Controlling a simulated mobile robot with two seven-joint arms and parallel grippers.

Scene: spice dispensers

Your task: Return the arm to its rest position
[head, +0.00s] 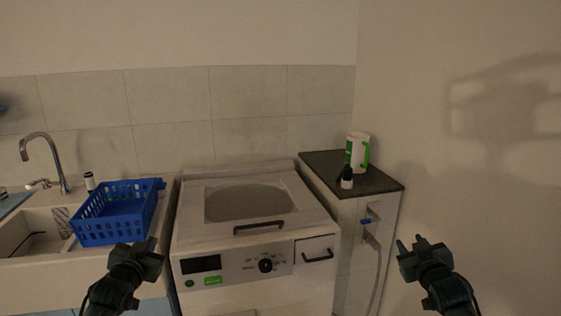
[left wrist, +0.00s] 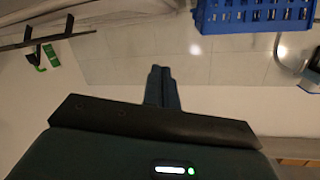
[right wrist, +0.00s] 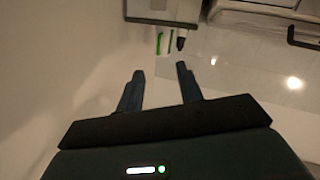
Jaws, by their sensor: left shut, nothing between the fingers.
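My left gripper (head: 148,246) is at the lower left of the head view, in front of the counter and below the blue basket. Its two fingers are together and empty in the left wrist view (left wrist: 161,82). My right gripper (head: 412,243) is at the lower right of the head view, in front of the wall and right of the small cabinet. Its fingers are apart with nothing between them in the right wrist view (right wrist: 160,72). Neither gripper touches anything that I can see.
A blue basket (head: 117,221) stands by the sink (head: 30,238) at the left. A white washing machine (head: 232,258) is in the middle. A green and white container (head: 357,151) and a small dark-capped bottle (head: 346,180) stand on the dark cabinet top (head: 325,163). A blue-handled tap (head: 367,222) is below.

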